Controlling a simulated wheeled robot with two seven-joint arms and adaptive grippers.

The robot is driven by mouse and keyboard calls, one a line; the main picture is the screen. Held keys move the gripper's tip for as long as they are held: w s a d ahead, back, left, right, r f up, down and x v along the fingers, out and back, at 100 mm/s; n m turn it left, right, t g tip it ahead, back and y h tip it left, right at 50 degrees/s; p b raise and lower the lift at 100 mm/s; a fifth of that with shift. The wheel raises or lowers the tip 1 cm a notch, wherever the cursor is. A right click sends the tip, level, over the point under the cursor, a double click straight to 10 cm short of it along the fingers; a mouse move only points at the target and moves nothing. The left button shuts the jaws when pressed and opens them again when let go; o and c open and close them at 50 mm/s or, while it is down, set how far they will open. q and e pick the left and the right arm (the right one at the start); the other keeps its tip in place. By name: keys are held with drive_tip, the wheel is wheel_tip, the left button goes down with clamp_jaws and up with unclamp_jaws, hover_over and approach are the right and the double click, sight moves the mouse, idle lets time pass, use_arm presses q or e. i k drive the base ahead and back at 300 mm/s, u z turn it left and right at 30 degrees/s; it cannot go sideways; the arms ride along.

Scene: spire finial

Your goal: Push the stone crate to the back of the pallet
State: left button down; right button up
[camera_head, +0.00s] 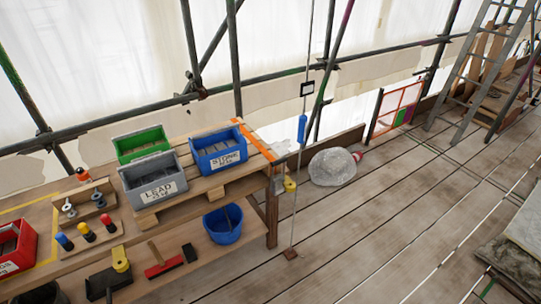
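The stone crate (217,167) is a blue open bin with a white label reading "STONE" and dark contents. It sits on the right part of a low wooden pallet (206,186) on the workbench. A strip of bare pallet shows in front of it. A grey bin labelled "LEAD" (157,191) stands to its left at the pallet's front. A green bin (140,139) stands farther back, behind the grey one. Neither of my grippers is in view.
An orange stripe (258,143) marks the bench's right end. A thin line with a blue weight (302,128) hangs just right of it. A red bin (14,247) and coloured-handled tools stand left. A blue bucket (222,224) is on the lower shelf. The plank floor at right is largely clear.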

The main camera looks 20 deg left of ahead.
sight(213, 151)
drive_tip(key=z, duration=0.3)
drive_tip(key=i, duration=0.7)
drive_tip(key=u, duration=0.45)
drive_tip(key=i, duration=0.75)
drive_tip(key=u, duration=0.65)
